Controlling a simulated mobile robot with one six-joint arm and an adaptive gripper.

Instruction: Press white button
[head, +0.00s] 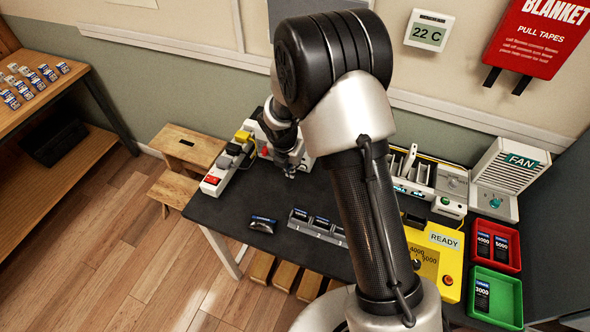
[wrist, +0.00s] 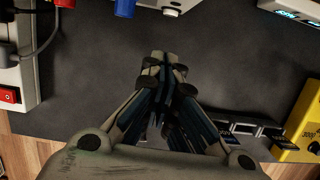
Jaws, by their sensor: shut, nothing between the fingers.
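My gripper (head: 290,172) is shut and empty, above the back left part of the dark table. In the wrist view its closed fingertips (wrist: 164,60) point toward the back edge of the table. A white device (head: 302,158) stands just behind it, partly hidden by my arm. A pale round part on a white block (wrist: 172,11) shows at the top of the wrist view, cut off by the edge. It may be the white button, but I cannot tell. The fingertips are apart from it in that view.
A power strip with a red switch (wrist: 10,95) lies to the left. A black phone (head: 263,223) and a holder (head: 318,227) with several dark items are nearer the front. A yellow READY box (head: 446,262), red tray (head: 517,262) and green tray (head: 512,318) are right.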

